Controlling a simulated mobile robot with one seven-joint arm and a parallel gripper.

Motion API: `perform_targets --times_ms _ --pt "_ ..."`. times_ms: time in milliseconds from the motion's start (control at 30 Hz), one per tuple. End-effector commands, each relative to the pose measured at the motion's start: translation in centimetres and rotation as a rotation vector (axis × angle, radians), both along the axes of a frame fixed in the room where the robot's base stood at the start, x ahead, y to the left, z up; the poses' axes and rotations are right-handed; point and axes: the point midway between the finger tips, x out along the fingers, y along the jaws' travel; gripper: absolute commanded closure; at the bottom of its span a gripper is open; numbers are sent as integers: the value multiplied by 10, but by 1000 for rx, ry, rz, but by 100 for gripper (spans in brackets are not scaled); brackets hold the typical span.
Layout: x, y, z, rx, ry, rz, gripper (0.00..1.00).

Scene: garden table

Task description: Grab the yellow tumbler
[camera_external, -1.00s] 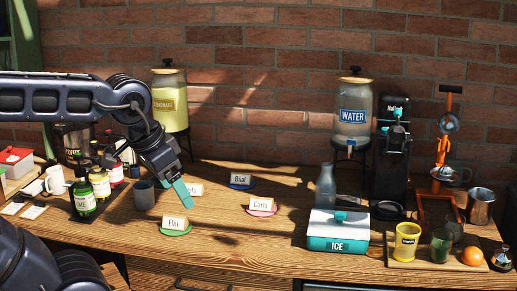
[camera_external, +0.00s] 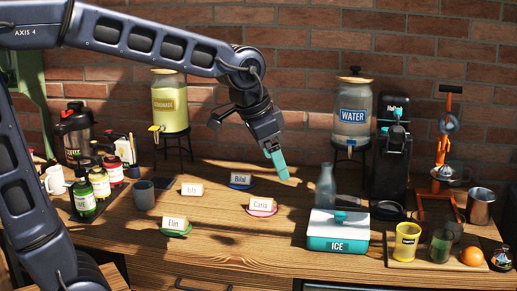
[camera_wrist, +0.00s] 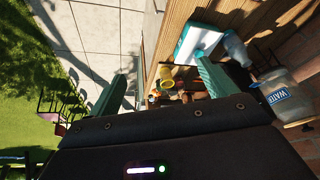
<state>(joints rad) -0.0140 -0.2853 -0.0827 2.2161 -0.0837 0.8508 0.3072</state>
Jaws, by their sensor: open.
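The yellow tumbler (camera_external: 406,241) stands upright on a wooden board at the right front of the table, right of the ice box. In the wrist view the yellow tumbler (camera_wrist: 166,74) shows small between my two fingers, some way off. My gripper (camera_external: 278,166) is in the air above the middle of the table, left of the glass bottle and well apart from the tumbler. In the wrist view my gripper (camera_wrist: 160,85) has its teal fingers spread wide with nothing between them.
A white and teal ice box (camera_external: 338,232) and a clear bottle (camera_external: 326,186) stand between my gripper and the tumbler. A dark green glass (camera_external: 440,246) and an orange (camera_external: 471,257) share the board (camera_external: 389,262). The water dispenser (camera_external: 352,112) stands behind.

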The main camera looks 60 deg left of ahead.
Motion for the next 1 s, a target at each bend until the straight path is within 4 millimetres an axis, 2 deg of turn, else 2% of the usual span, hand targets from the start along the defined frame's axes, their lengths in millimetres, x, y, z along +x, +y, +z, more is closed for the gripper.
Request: perform_targets --times_ms 100,467,667,1000 --pt "37 -9 -7 1 8 -52 16" --pt "143 -40 -40 -5 15 -207 16" --pt "200 -57 -70 -18 15 -288 16" --pt "286 -85 -134 -48 10 -412 16"
